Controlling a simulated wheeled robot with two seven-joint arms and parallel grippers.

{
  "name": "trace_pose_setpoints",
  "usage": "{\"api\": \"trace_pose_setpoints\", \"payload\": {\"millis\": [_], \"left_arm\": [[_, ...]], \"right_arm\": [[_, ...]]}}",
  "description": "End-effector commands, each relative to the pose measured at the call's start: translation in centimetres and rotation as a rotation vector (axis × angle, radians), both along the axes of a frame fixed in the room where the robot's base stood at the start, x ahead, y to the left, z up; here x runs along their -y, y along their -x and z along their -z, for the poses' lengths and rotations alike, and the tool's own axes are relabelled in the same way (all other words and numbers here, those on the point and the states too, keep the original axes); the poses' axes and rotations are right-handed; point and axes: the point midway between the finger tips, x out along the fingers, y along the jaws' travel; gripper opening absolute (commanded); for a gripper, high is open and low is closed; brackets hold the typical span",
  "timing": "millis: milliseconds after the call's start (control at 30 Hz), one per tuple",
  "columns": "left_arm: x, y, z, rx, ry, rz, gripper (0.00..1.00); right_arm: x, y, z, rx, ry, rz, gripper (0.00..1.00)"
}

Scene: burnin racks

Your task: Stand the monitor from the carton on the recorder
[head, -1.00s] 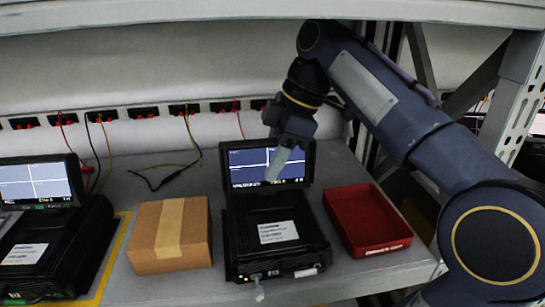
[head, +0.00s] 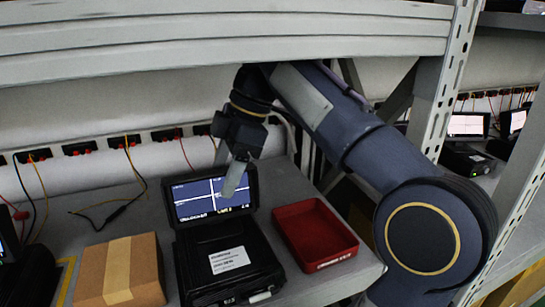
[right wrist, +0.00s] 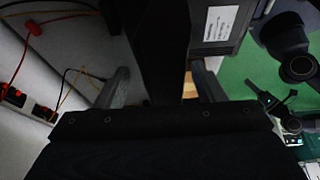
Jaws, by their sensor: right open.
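The monitor (head: 190,201), black with a lit blue screen, stands upright at the back of the black recorder (head: 250,256). My right gripper (head: 236,180) comes down from above at the monitor's top edge. One finger shows in front of the screen; the other is hidden behind it in the head view. In the right wrist view its jaws are open, with the dark edge of the monitor (right wrist: 160,45) between the fingers and a gap on both sides. The recorder's white label (right wrist: 221,22) shows there too. The carton (head: 92,272) is closed with tape, left of the recorder. My left gripper is out of view.
A red tray (head: 317,236), apparently empty, lies right of the recorder on the grey shelf (head: 130,200). A shelf beam (head: 200,45) runs above and a perforated upright (head: 440,105) stands at right. Red and black cables hang along the back wall.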

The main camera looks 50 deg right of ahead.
Motion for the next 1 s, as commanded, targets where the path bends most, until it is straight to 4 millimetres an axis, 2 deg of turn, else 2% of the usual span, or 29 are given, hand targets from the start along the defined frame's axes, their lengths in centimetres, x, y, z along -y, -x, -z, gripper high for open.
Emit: {"api": "trace_pose_setpoints", "payload": {"millis": [33,200,433,633,1000], "left_arm": [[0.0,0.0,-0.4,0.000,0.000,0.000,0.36],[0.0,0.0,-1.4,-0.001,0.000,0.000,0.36],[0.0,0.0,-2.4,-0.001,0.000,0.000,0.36],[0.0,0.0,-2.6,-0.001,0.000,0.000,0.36],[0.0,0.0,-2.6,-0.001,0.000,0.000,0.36]], "right_arm": [[1.3,0.9,0.0,-0.005,0.001,0.013,0.62],[4.8,3.2,0.0,-0.005,-0.001,0.010,0.62],[8.2,5.3,0.1,-0.005,-0.002,0.007,0.62],[9.3,6.1,0.2,-0.004,-0.001,0.004,0.62],[9.4,6.1,0.3,-0.003,0.000,0.003,0.62]]}}
